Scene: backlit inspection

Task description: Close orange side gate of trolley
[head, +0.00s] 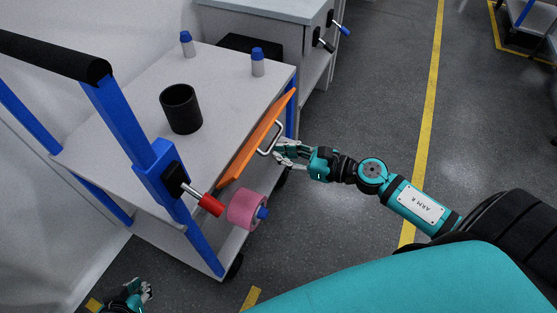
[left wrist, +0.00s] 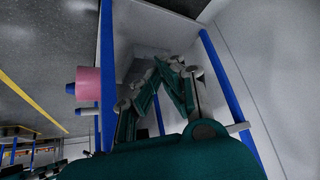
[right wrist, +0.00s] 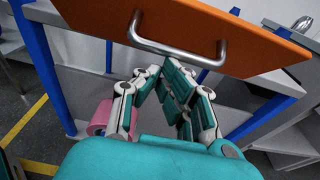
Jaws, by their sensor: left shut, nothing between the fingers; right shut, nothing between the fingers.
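The orange side gate (head: 255,140) lies along the right side of the trolley (head: 215,65), leaning outward. Its grey bar handle (head: 268,138) faces my right arm. In the right wrist view the gate (right wrist: 220,35) and handle (right wrist: 176,54) span the top. My right gripper (head: 279,152) is shut and empty, fingertips close to the handle; I cannot tell whether they touch. It also shows in the right wrist view (right wrist: 164,68). My left gripper (head: 148,290) is shut and empty, low at the trolley's near end; its fingers show in the left wrist view (left wrist: 168,65).
A black cup (head: 181,110) and two blue-capped bottles (head: 258,63) stand on the trolley top. A pink roll (head: 242,208) and a red-gripped lever (head: 208,203) stick out near the front post. A grey cabinet (head: 270,25) stands behind.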

